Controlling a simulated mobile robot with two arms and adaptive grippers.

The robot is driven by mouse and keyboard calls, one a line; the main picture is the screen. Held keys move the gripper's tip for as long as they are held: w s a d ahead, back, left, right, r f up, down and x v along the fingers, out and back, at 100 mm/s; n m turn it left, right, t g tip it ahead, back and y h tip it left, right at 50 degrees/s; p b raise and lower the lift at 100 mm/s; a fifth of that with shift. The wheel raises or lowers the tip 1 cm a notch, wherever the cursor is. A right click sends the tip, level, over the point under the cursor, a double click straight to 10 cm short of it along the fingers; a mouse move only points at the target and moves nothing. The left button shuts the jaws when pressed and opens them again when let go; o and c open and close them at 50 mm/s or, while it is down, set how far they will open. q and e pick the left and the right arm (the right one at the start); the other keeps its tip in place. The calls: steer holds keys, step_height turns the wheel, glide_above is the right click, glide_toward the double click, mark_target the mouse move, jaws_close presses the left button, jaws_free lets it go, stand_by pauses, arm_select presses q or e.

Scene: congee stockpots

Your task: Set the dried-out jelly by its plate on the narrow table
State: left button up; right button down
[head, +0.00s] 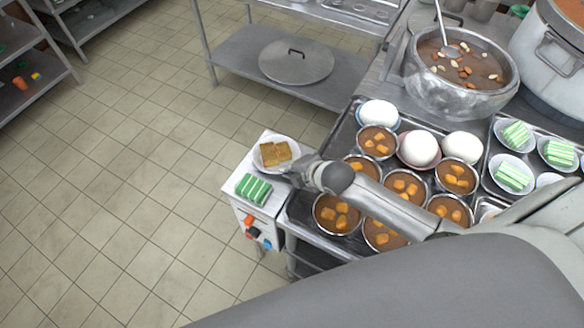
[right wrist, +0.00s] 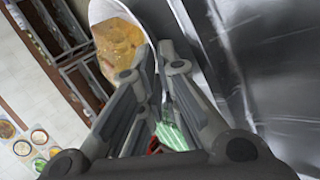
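A white plate (head: 262,163) carries brownish, dry-looking jelly pieces (head: 275,153) at the far end of the narrow white table (head: 231,179). I cannot tell whether the plate touches the tabletop or hangs just above it. My right gripper (head: 296,174) is at the plate's right edge. In the right wrist view its fingers (right wrist: 162,62) are close together on the rim, with the jelly (right wrist: 118,42) beyond the left finger. My left gripper is not in view.
A metal tray with bowls of brown soup (head: 338,213) and white domed items (head: 418,149) stands right of the narrow table. Plates of green striped jelly (head: 513,173) and a large stockpot (head: 460,80) are farther right. A lid (head: 296,62) lies on a shelf behind. Floor on the left is clear.

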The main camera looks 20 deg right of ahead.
steer(key=c, duration=1.9)
jaws_free()
steer(key=shift+f, duration=0.15)
steer(key=shift+s, duration=0.1)
steer(key=v, duration=1.2)
steer(key=shift+b, duration=0.3)
